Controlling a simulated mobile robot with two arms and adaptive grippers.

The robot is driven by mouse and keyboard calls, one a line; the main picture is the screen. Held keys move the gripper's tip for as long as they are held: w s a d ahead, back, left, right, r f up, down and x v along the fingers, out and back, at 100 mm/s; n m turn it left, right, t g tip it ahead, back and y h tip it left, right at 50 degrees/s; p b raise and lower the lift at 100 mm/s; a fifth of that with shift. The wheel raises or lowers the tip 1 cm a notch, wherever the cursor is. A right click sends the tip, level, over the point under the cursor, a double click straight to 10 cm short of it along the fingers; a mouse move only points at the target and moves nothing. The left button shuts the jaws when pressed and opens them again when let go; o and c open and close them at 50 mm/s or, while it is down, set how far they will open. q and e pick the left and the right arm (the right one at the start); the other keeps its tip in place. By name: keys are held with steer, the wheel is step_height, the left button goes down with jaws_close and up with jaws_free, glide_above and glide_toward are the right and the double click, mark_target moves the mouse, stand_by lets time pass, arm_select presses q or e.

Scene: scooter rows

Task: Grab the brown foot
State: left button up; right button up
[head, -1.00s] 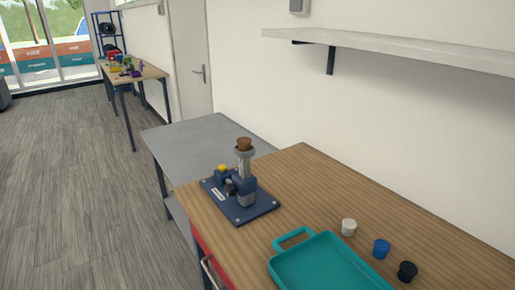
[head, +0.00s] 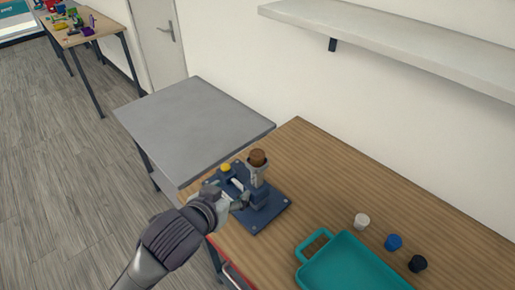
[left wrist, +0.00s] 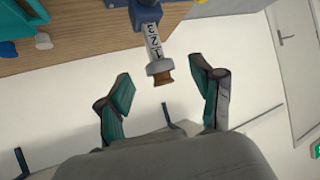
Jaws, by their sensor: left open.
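The brown foot (head: 257,157) sits on top of the grey upright post of a dark blue fixture (head: 268,214) on the wooden table. It also shows in the left wrist view (left wrist: 163,78), at the end of the post. My left gripper (head: 238,196) is in front of the fixture, to the left of and lower in the picture than the foot. In the left wrist view its teal-padded fingers (left wrist: 165,86) are spread apart and empty. The foot appears in the gap between them, touching neither. My right gripper is not in view.
A teal tray (head: 318,246) lies on the wooden table (head: 335,190). White (head: 361,221), blue (head: 393,242) and black (head: 417,263) feet stand beside it. A grey table (head: 195,120) adjoins behind left. A shelf (head: 400,45) hangs on the wall.

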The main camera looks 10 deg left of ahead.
arm_select(q)
steer(key=t+h, duration=0.1)
steer(key=t, duration=0.1)
glide_toward(256, 155)
steer(key=v, duration=0.3)
steer(key=x, duration=0.8)
steer(key=shift+w+d+r+p, duration=0.15)
steer(key=shift+w+p, duration=0.2)
steer(key=shift+p, duration=0.05)
steer(key=shift+w+p, duration=0.5)
steer(key=shift+w, duration=0.05)
steer(key=x, duration=0.1)
steer(key=p+x, duration=0.1)
steer(key=x, duration=0.1)
steer(key=shift+w+f, duration=0.1)
steer(key=shift+f, duration=0.3)
steer(key=shift+w+d+f, duration=0.1)
steer(key=shift+w+f, duration=0.15)
steer(key=shift+w, duration=0.05)
steer(key=shift+c, duration=0.3)
